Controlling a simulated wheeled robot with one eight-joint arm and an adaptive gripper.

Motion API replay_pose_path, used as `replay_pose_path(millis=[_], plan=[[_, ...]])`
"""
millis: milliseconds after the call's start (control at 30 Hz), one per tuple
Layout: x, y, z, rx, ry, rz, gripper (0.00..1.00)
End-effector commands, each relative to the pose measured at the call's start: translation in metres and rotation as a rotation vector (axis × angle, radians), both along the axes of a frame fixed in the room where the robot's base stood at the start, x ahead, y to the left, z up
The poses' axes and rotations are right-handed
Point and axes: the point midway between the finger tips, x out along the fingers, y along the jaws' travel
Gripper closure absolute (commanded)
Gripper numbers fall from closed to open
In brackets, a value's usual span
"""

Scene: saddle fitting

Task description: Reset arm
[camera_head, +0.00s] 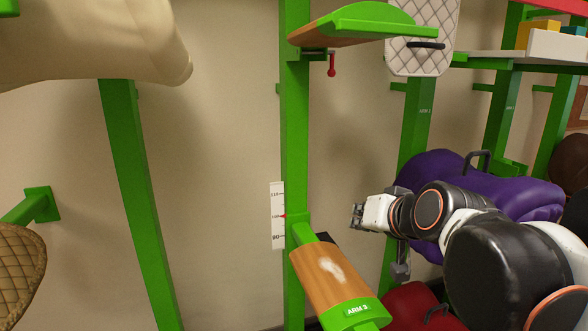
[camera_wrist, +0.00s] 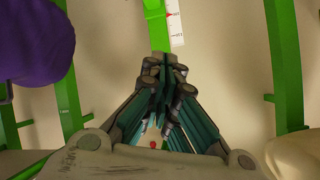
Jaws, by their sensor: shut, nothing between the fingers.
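My gripper (camera_head: 357,215) is at the end of my arm, in the right half of the head view, and points left. It is in the air, to the right of the green post (camera_head: 296,130) and a little above the wooden saddle arm marked ARM 3 (camera_head: 322,275). In the wrist view my gripper (camera_wrist: 165,65) is shut and empty, its fingertips together. The post (camera_wrist: 157,28) and its scale (camera_wrist: 176,18) show beyond the fingertips.
A purple saddle (camera_head: 520,195) is behind my arm, and it also shows in the wrist view (camera_wrist: 35,40). A red thing (camera_head: 415,305) lies low beside the wooden arm. An upper green and wood arm (camera_head: 360,25) overhangs, with a quilted pad (camera_head: 420,55). A cream roll (camera_head: 95,40) hangs upper left.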

Motion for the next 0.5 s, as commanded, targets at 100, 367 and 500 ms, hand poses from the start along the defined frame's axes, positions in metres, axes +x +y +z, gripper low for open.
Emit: replay_pose_path(millis=[100, 367, 500], plan=[[-0.058, -0.017, -0.066, -0.107, 0.113, 0.018, 1.00], [-0.155, -0.054, -0.169, -0.287, 0.320, 0.025, 1.00], [-0.179, -0.065, -0.192, -0.330, 0.375, 0.021, 1.00]])
